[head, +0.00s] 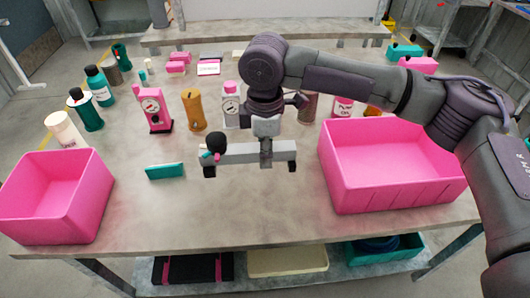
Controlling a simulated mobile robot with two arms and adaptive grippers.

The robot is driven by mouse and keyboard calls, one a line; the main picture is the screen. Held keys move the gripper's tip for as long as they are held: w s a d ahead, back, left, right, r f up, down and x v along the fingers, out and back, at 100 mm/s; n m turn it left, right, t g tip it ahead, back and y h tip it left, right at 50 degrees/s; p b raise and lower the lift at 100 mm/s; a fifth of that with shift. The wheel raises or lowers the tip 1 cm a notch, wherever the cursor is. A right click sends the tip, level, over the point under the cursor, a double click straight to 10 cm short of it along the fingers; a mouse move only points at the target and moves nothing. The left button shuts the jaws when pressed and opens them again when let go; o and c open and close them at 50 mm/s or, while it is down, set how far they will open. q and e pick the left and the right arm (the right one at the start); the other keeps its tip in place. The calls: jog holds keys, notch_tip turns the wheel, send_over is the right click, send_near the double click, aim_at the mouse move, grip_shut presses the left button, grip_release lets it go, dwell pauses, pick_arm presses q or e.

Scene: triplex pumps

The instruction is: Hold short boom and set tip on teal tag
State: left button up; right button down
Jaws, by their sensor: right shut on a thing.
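My right gripper (265,153) is shut on a grey bar, which looks like the short boom (240,152). The boom lies level across the picture above the middle of the table, with dark pieces under both ends. At its left end is a black rounded part with small pink and teal bits. The teal tag (164,170) is a small flat plate on the table, left of the boom's left end and apart from it in the picture. The boom's exact height above the table is hard to tell. My left gripper is not in view.
Pink bins stand at the left (56,196) and right (392,176) of the grey table (235,220). Behind the boom are a pink pump-like item (153,110), an orange bottle (194,110) and several other bottles. The table front is clear.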

jog(key=shift+f, duration=0.1)
jog(key=shift+f+b, duration=0.8)
jog(key=shift+f, duration=4.1)
